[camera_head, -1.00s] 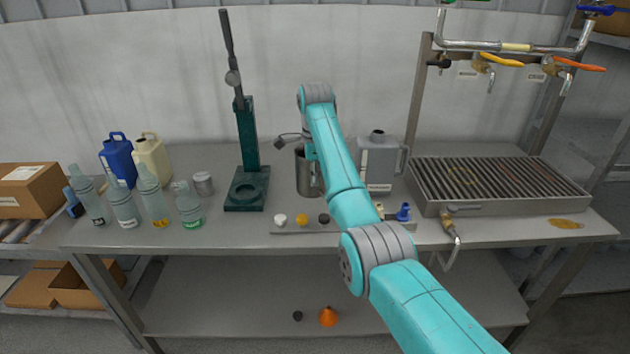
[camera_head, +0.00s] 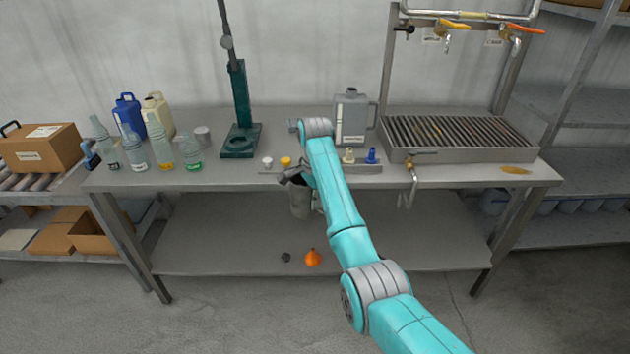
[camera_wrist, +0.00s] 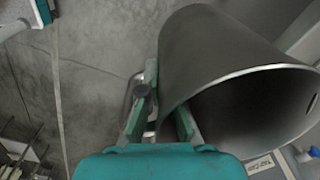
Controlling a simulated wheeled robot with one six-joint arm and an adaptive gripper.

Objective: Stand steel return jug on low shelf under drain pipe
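The steel return jug (camera_head: 300,201) hangs in front of the bench's front edge, roughly upright, above the low shelf (camera_head: 220,235). In the wrist view the jug (camera_wrist: 205,60) fills the right side, its mouth showing. My gripper (camera_wrist: 166,98) has its green fingers close about the jug's near side by the handle; the exact contact is partly hidden. The drain pipe (camera_head: 411,186) hangs from the valve at the front of the grated tray (camera_head: 470,155), to the right of the jug.
An orange object (camera_head: 312,258) and a small dark one (camera_head: 286,257) lie on the low shelf below the jug. The shelf's right part under the drain pipe looks clear. A bench leg (camera_head: 510,230) stands at the right.

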